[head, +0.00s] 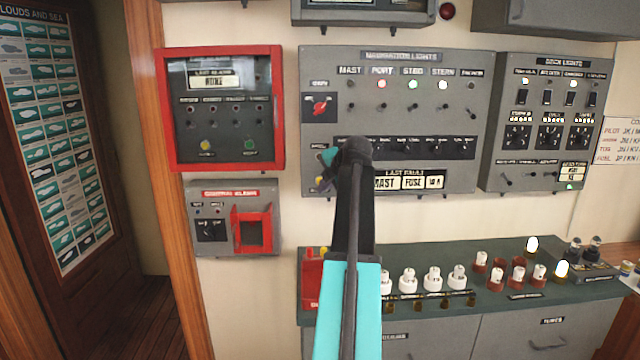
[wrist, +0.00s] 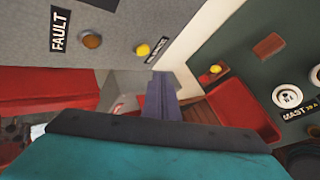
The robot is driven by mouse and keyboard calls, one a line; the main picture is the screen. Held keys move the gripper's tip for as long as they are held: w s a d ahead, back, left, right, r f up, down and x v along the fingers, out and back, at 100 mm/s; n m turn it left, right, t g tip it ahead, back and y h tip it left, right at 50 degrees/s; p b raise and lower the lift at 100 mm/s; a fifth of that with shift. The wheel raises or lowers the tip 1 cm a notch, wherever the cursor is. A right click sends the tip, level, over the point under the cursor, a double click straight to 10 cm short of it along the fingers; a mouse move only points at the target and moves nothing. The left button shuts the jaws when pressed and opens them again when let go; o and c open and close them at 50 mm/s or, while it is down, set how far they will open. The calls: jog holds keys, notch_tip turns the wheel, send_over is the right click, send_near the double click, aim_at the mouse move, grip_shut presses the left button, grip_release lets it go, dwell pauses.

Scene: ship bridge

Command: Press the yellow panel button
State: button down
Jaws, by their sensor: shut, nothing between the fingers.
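The yellow button (wrist: 142,50) shows in the wrist view on the grey panel, beside a small dark label and to the right of a brown-orange round knob (wrist: 92,41). My gripper (wrist: 161,78) is shut and empty; its fingertips appear just below and right of the yellow button. I cannot tell whether they touch the panel. In the head view my gripper (head: 321,184) is in front of the lower left of the navigation lights panel (head: 420,85), and my arm hides part of that panel.
A red-framed alarm panel (head: 278,110) with a yellow and a green lamp hangs at left. Below it is a grey box with a red guard (head: 252,212). The green counter (head: 480,255) below holds white fuses and a red box (head: 311,285).

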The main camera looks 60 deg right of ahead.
jog(key=shift+s+a, duration=0.55)
jog(key=shift+a, duration=0.25)
jog(key=shift+f, duration=0.1)
